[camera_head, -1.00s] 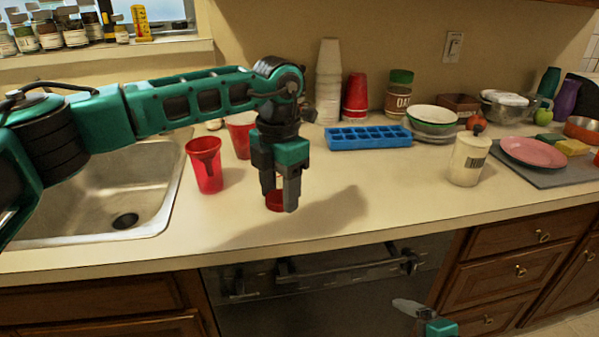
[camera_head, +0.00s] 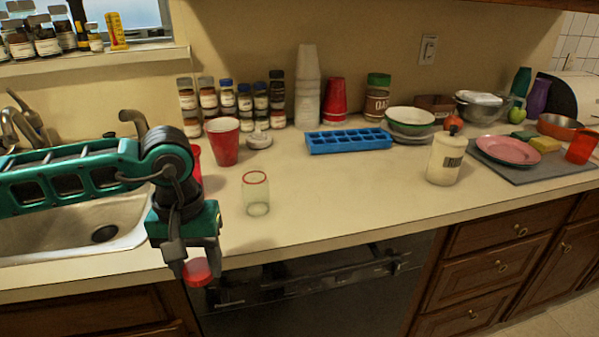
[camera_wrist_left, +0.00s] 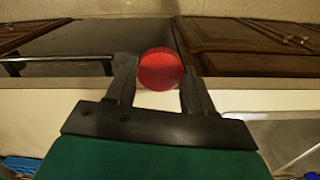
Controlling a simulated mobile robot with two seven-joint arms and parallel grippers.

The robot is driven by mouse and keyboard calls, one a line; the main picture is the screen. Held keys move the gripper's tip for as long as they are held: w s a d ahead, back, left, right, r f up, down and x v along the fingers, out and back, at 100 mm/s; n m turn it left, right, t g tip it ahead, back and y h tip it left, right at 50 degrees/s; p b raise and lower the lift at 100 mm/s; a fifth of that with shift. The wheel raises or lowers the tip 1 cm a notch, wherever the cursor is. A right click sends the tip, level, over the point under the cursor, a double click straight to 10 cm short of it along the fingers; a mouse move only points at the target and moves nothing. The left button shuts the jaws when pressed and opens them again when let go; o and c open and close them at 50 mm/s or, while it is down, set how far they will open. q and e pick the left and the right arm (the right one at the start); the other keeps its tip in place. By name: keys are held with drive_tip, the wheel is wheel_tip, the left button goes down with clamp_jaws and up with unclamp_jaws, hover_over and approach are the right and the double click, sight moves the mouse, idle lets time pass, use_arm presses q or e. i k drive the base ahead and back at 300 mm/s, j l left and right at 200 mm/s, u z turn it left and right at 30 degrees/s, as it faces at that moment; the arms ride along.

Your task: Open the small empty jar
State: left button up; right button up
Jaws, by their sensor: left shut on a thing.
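The small jar (camera_head: 257,196) is clear and empty, standing upright on the counter (camera_head: 330,195) near the sink's right side. Its mouth shows a thin red ring and no lid sits on it. My left gripper (camera_head: 197,268) is shut on a round red lid (camera_head: 198,274), left of the jar and in front of the counter's front edge, apart from the jar. In the left wrist view the red lid (camera_wrist_left: 160,70) sits between the two fingertips. My right gripper is not in view.
A red cup (camera_head: 223,142) stands behind the jar, and another is partly hidden by my arm. A small whitish round thing (camera_head: 259,141) lies nearby. A blue ice tray (camera_head: 348,140) and a white canister (camera_head: 446,158) stand to the right. The counter right of the jar is clear.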

sight(256, 193)
drive_tip(key=i+l+z, duration=0.15)
drive_tip(key=i+l, duration=0.25)
drive_tip(key=i+l+z, duration=0.1)
drive_tip(key=i+l, duration=0.25)
drive_tip(key=i, duration=0.25)
